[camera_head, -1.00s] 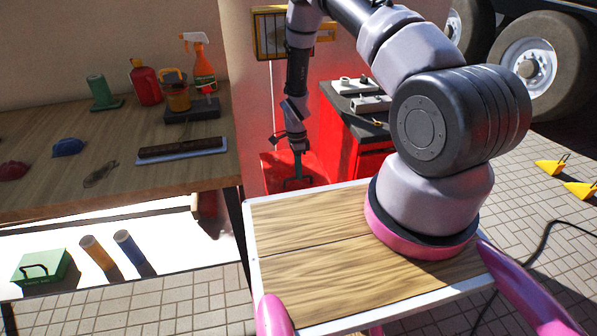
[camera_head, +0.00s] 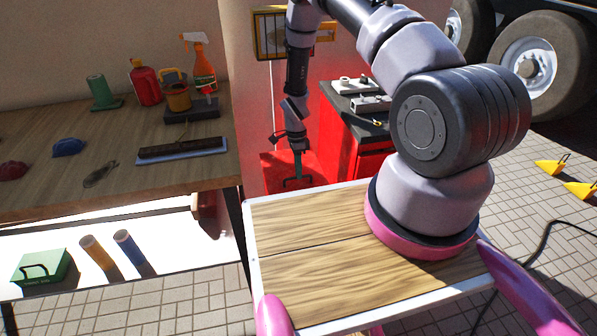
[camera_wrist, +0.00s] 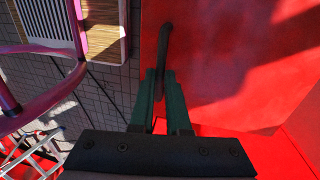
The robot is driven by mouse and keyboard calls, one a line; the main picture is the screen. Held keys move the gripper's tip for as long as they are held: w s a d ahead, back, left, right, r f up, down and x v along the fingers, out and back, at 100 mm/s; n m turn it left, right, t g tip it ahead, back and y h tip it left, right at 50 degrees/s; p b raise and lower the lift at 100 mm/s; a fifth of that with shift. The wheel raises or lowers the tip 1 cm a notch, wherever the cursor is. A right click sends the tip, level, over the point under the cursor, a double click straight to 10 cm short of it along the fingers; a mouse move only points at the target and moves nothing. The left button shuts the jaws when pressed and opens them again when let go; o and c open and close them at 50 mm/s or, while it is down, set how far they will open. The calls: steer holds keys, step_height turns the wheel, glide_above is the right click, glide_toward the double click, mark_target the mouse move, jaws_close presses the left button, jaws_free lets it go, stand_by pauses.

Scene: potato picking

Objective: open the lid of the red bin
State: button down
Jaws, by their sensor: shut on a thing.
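The red bin (camera_head: 270,168) stands beyond the table edge, between the wall and the red cabinet, partly hidden by my arm. In the wrist view its red lid (camera_wrist: 225,60) fills the right side, with a dark bar-like handle (camera_wrist: 165,38) on it near the left edge. My gripper (camera_wrist: 160,78) has dark green fingers closed around the near end of this handle. In the head view my gripper (camera_head: 298,180) points down at the lid. The lid looks closed in the head view, though its edges are partly hidden.
A red cabinet (camera_head: 345,135) with a dark top stands just right of the bin. A workbench (camera_head: 120,165) with bottles and tools is on the left. A wheeled vehicle (camera_head: 535,65) is behind on the right.

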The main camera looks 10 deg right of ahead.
steer(key=w+r, duration=0.4)
steer(key=r, duration=0.4)
steer(key=shift+w, duration=0.25)
steer(key=c, duration=0.9)
jaws_free()
steer(key=shift+w, duration=0.1)
steer(key=shift+s+f, duration=0.1)
steer(key=shift+s, duration=0.1)
step_height(320, 180, up, 10)
